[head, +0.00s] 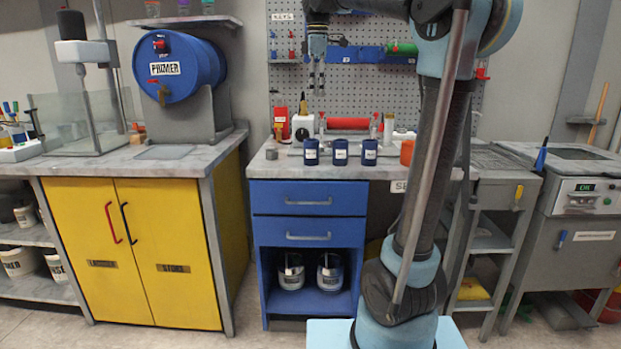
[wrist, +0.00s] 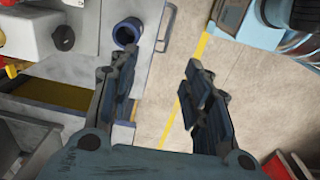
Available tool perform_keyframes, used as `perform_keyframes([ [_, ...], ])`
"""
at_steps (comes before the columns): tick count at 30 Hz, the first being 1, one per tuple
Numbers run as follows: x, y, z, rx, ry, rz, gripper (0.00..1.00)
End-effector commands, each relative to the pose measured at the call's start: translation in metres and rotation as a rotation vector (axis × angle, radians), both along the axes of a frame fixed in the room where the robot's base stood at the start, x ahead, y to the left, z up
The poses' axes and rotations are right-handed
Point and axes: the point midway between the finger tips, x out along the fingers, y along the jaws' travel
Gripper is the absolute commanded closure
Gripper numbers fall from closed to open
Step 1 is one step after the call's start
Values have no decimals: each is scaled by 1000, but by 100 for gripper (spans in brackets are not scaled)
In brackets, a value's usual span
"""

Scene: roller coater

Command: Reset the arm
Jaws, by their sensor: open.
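My gripper (head: 317,78) hangs at the upper middle of the head view, in front of the pegboard and above the blue cabinet's worktop. Its fingers point down. In the wrist view my gripper (wrist: 155,95) shows two dark fingers spread wide apart, with nothing between them but floor and a yellow line far below. My arm rises from the base at the lower middle right of the head view, bends at the top and reaches left.
Several dark blue cups (head: 340,152) stand on the worktop below the gripper. The pegboard (head: 284,78) is behind. A blue PRIMER drum (head: 178,85) is at left above a yellow cabinet (head: 140,255). A grey machine (head: 575,215) stands at right. Floor shows in front.

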Motion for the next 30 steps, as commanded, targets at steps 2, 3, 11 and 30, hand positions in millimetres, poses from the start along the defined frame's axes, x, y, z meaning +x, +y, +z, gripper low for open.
perform_keyframes([
  [2,-11,-12,-12,3,-5,-61,56],
  [3,-17,-18,-19,5,-9,-99,56],
  [11,-70,-66,-85,27,-37,-407,56],
  [30,-220,-150,-304,109,-104,-1184,56],
])
